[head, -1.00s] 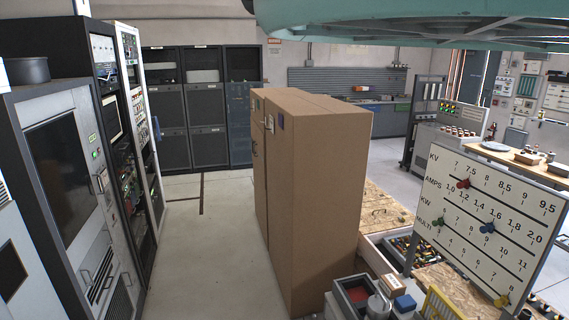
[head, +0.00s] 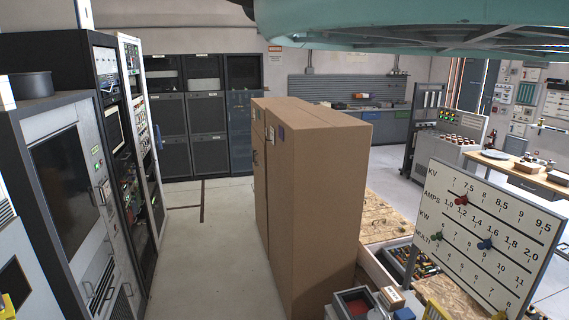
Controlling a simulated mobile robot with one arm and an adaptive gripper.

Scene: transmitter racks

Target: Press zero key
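I cannot make out a zero key in the head view. My gripper is not in view.
A tall brown cabinet (head: 325,200) stands mid-view, with clear floor (head: 215,245) to its left. A white scale board (head: 483,235) with coloured knobs is at the right. A red-buttoned console (head: 450,140) stands behind it. A small yellow item (head: 8,305) shows at the lower left edge.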

